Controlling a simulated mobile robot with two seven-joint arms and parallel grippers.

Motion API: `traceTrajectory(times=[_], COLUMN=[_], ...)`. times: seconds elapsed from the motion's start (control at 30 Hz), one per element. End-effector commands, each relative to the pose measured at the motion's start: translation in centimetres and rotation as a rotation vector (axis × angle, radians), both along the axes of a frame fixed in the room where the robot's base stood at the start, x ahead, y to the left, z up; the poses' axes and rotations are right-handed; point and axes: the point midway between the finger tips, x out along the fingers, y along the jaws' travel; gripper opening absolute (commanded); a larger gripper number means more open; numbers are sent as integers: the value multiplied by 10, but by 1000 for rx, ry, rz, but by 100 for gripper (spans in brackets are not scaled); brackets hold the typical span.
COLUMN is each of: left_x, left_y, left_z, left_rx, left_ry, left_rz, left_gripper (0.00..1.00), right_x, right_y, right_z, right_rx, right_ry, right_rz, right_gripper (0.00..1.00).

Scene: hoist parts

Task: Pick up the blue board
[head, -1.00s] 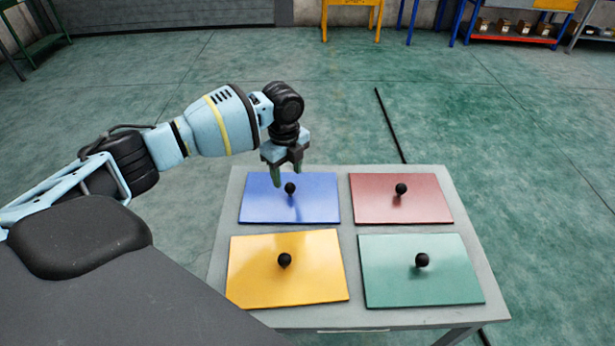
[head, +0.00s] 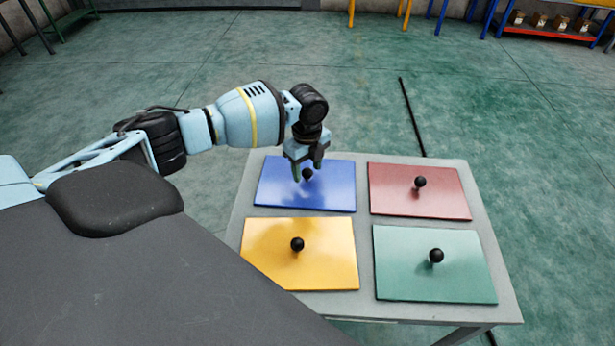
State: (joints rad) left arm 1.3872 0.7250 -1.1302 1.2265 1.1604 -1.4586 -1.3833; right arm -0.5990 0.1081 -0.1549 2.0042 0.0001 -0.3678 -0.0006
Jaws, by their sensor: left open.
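The blue board (head: 325,195) lies flat on the grey table (head: 364,255), at its far left. It has a black round knob (head: 307,174) near its middle. My left gripper (head: 307,174) is open and points down over the blue board. Its fingertips are at about the knob's height in the picture, one on each side of it. I cannot tell whether they touch the knob. My right gripper is not in view.
A red board (head: 440,203) lies at the far right of the table, a yellow board (head: 320,265) at the near left and a green board (head: 460,285) at the near right. Each has a black knob. A thin black pole (head: 412,118) lies on the floor behind.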

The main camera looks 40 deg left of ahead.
Motion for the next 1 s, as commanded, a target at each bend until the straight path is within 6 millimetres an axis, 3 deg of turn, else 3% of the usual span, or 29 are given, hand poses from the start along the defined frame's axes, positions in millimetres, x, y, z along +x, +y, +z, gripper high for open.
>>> traceTrajectory(times=[0.17, 0.47, 0.83, 1.0], left_x=[0, 0, 0, 0], left_y=[-1, 0, 0, 0], left_z=[-20, -23, -23, -22], left_rx=[0, -1, -1, -1], left_ry=[2, 0, 0, -2], left_rz=[-1, 0, 0, 0], left_gripper=[52, 50, 2, 0], right_x=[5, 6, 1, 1], right_y=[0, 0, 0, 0], right_z=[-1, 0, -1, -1], right_rx=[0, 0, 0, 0], right_ry=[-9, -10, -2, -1], right_rz=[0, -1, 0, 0], right_gripper=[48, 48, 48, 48])
